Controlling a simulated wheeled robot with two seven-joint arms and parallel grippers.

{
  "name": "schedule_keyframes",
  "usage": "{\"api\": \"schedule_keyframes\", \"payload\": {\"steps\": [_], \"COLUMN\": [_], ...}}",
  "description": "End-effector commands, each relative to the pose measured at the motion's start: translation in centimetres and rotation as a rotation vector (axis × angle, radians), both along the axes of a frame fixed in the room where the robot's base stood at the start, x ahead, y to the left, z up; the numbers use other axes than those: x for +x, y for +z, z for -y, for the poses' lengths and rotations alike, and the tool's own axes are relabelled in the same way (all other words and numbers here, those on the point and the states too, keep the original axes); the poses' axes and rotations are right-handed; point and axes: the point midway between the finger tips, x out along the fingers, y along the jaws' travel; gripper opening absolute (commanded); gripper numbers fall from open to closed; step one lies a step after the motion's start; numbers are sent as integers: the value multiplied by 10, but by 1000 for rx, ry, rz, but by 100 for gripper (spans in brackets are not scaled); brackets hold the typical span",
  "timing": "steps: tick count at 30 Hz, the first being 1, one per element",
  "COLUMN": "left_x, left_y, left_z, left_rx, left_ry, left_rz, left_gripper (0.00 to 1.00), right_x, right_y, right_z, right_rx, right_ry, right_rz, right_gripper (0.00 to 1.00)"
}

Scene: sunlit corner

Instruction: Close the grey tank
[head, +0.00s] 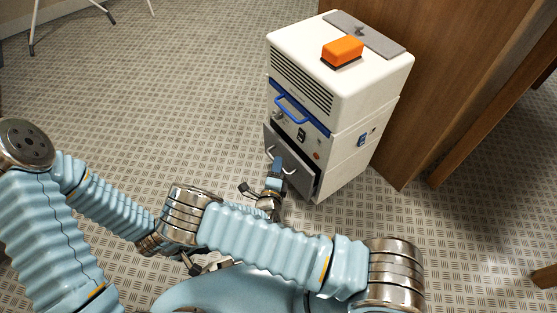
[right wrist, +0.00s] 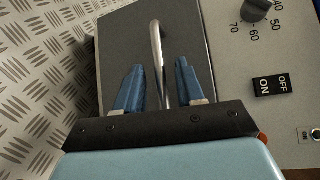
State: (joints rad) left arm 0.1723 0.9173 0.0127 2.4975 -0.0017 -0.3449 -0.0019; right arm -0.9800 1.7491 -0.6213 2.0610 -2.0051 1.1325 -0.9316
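The grey tank (head: 306,182) is a dark grey front low in the white machine, standing out from the body. Its bright curved handle (right wrist: 157,50) shows in the right wrist view in front of the dark panel (right wrist: 120,45). My right gripper (head: 277,168) is at the handle in the head view and hides its middle. In the right wrist view its two blue fingers (right wrist: 159,88) are apart, one on each side of the handle bar, with gaps visible. My left gripper (head: 196,266) is low in the head view, partly hidden behind my right arm; its finger opening is unclear.
The white machine (head: 345,95) has a blue handle (head: 291,108) above the tank and a switch (right wrist: 271,86) beside it. An orange block (head: 342,50) lies on top. A wooden panel (head: 440,80) stands close at right.

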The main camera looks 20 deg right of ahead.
Motion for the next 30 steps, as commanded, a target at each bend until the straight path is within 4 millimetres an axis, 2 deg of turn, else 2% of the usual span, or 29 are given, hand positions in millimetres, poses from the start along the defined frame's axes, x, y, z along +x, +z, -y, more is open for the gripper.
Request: {"api": "schedule_keyframes", "payload": {"steps": [11,14,19,30], "left_x": [0,0,0,0], "left_y": [-2,-2,-2,0], "left_z": [0,0,0,0], "left_rx": [0,0,0,0], "left_ry": [0,0,0,0], "left_rz": [0,0,0,0], "left_gripper": [0,0,0,0], "right_x": [2,2,2,3], "right_y": [-1,-1,-1,0], "right_z": [1,1,1,3], "right_rx": [1,1,1,0], "right_ry": [2,2,2,1], "right_rz": [-1,-1,-1,-1], "right_gripper": [38,26,0,0]}}
